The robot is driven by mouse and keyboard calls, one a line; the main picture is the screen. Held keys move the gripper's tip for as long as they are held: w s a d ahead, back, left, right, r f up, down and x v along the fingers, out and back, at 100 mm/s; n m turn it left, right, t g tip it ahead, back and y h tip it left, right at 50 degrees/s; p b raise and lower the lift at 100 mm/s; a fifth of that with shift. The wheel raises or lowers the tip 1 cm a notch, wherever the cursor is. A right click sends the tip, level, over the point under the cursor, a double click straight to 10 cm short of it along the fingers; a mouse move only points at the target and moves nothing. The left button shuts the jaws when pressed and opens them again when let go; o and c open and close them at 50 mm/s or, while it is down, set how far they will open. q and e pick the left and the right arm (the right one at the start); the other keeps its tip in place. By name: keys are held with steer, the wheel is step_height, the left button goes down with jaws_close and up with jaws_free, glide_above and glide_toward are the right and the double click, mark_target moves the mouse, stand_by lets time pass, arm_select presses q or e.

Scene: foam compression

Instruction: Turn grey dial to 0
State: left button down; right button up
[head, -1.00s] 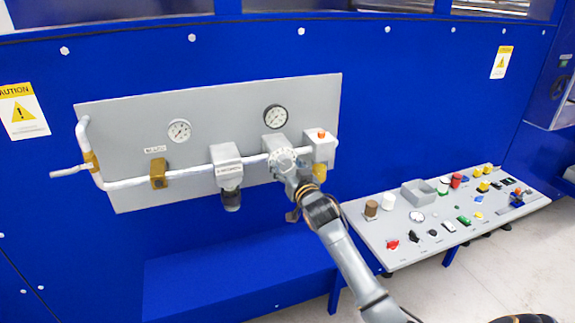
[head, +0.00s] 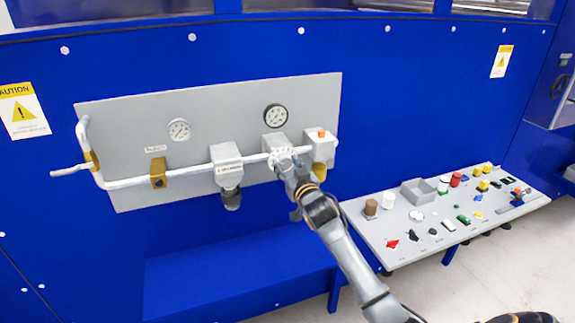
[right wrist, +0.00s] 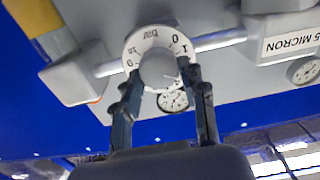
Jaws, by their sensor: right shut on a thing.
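The grey dial (right wrist: 158,68) shows in the right wrist view as a round knob inside a white ring scale with "bar" and digits including 0 and 1. My right gripper (right wrist: 160,88) is shut on the dial, with one dark finger on each side of it. In the head view, the right gripper (head: 287,168) is at the dial's regulator on the pipe, below the right gauge, and hides much of the dial. I cannot tell exactly where the dial's pointer stands. My left gripper is not in view.
The grey panel (head: 120,115) carries two gauges, a pipe and a filter housing (head: 227,160) left of my gripper. A white box with an orange button (head: 321,140) is close on the right. A control table (head: 375,240) with buttons and switches stands lower right.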

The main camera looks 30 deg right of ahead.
steer(key=n, duration=0.3)
steer(key=shift+a+n+p, duration=0.1)
steer(key=shift+n+p, duration=0.2)
steer(key=n, duration=0.3)
steer(key=shift+n, duration=0.3)
steer(key=n, duration=0.3)
steer(key=shift+a+n+p, duration=0.1)
steer(key=shift+n+p, duration=0.2)
steer(key=shift+p, duration=0.05)
steer(key=shift+f+n, duration=0.15)
steer(key=shift+n, duration=1.75)
steer(key=o, duration=1.2)
steer(key=shift+c, duration=0.2)
steer(key=v, duration=1.2)
steer(key=shift+f, duration=0.1)
